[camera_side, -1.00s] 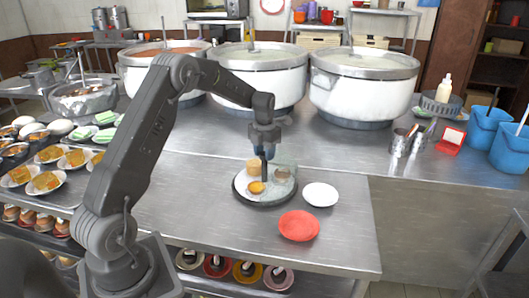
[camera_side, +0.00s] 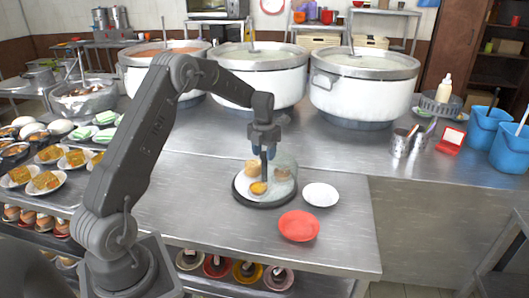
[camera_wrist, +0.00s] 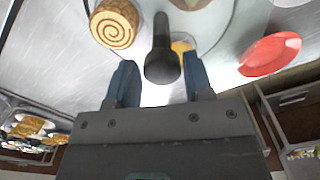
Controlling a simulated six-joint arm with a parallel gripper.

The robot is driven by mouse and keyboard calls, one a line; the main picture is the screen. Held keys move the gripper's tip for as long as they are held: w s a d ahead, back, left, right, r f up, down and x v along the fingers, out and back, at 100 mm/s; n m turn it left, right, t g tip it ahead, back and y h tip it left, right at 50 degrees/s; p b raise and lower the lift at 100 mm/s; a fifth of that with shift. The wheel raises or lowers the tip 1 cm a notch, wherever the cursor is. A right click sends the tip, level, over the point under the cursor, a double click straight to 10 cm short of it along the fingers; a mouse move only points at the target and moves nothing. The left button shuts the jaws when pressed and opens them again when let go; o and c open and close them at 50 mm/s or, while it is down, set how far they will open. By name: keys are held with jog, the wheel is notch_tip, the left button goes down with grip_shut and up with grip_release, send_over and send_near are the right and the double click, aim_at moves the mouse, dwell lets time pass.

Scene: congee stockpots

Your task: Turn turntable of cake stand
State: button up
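The cake stand (camera_side: 243,195) is a round turntable with a dark rim and pale top on the steel table. A clear glass cover part stands on its right side. A roll cake (camera_wrist: 116,24), a yellow tart (camera_side: 258,188) and a brown item (camera_side: 282,172) sit on it. A dark upright post (camera_wrist: 161,48) rises from the turntable. My gripper (camera_wrist: 160,80) is above the stand, pointing down. Its blue fingers are apart, one on each side of the post in the wrist view, with visible gaps. Whether either finger touches the post is unclear.
A white plate (camera_side: 321,195) and a red plate (camera_side: 299,226) lie right of the stand. Large white stockpots (camera_side: 362,95) line the back. Dishes of food (camera_side: 45,180) fill the left. The table left of the stand is clear.

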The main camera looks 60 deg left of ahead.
jog(key=shift+o, duration=1.3)
jog(key=shift+d, duration=0.1)
notch_tip(320, 180, up, 14)
jog(key=shift+f, duration=0.1)
